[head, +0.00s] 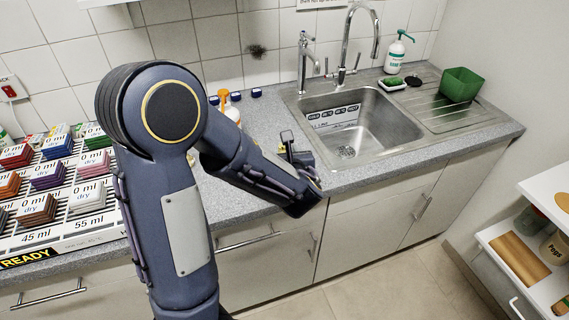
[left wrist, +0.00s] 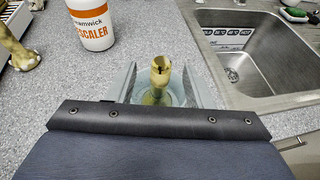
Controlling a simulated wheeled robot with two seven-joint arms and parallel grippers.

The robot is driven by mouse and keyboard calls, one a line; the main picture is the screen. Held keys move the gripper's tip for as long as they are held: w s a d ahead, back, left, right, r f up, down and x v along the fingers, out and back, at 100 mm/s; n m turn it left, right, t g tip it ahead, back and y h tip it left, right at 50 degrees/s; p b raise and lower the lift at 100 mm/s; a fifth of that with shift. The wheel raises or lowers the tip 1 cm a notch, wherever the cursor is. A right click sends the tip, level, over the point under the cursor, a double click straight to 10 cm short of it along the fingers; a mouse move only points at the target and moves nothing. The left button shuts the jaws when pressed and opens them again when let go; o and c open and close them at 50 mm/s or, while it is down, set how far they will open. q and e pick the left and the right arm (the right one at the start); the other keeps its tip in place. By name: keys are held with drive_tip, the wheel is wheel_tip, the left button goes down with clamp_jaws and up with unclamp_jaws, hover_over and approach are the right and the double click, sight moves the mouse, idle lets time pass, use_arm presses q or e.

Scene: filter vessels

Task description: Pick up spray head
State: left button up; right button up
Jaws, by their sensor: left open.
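A yellowish, brass-like piece (left wrist: 160,72) with a round, slotted top stands upright on a pale, glassy round base in the left wrist view. It may be the spray head, but I cannot tell for sure. My left gripper (left wrist: 160,90) is open, with one finger on each side of this piece. I cannot tell whether either finger touches it. In the head view my left gripper (head: 296,152) is over the counter, just left of the sink, and the piece is hidden by it. My right gripper is in neither view.
A white and orange descaler bottle (left wrist: 93,22) stands beyond the gripper to the left. Another yellowish piece (left wrist: 14,45) is at the far left. The sink (head: 362,125) lies right of the gripper. A rack of coloured blocks (head: 90,222) fills the left counter.

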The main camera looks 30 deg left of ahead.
use_arm(q)
drive_tip(key=x, duration=0.4)
drive_tip(key=shift+w+p, duration=0.1)
drive_tip(key=shift+p, duration=0.25)
drive_tip(key=shift+r, duration=0.1)
clamp_jaws()
